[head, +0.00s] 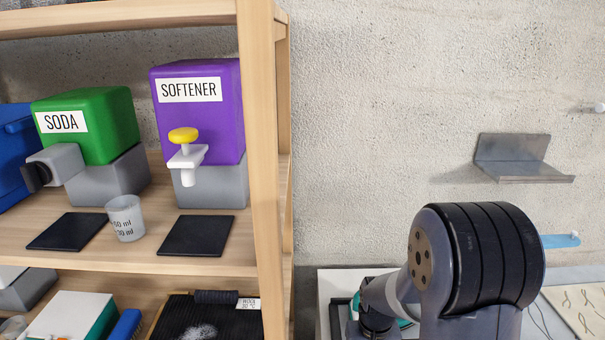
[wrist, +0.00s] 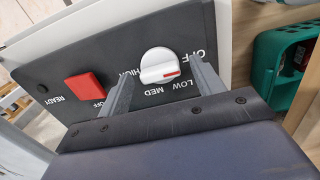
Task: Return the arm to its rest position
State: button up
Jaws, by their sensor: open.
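Beyond the fingers is a dark control panel (wrist: 120,58) with a white knob (wrist: 160,66) marked OFF, LOW, MED and HIGH. The knob appears between the fingertips in the picture; I cannot tell how far away it is. A red switch (wrist: 82,88) sits left of the knob. In the head view my arm is at the lower right, and the gripper is not visible there.
A wooden shelf (head: 265,150) at left holds a green SODA dispenser (head: 95,115), a purple SOFTENER dispenser (head: 200,120), a measuring cup (head: 125,217) and black pads. A metal wall ledge (head: 520,165) is at right. A green basket (wrist: 285,65) stands right in the wrist view.

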notch_tip(320, 180, up, 10)
jog(key=r, duration=0.1)
notch_tip(320, 180, down, 11)
jog(key=shift+r, duration=0.1)
jog(key=m+p, duration=0.2)
jog(key=m, duration=0.3)
jog(key=shift+m, duration=0.4)
jog(key=m+p, duration=0.3)
jog(key=m, duration=0.3)
jog(key=shift+r, duration=3.5)
jog(key=shift+s+b, duration=0.1)
jog(key=shift+b, duration=0.2)
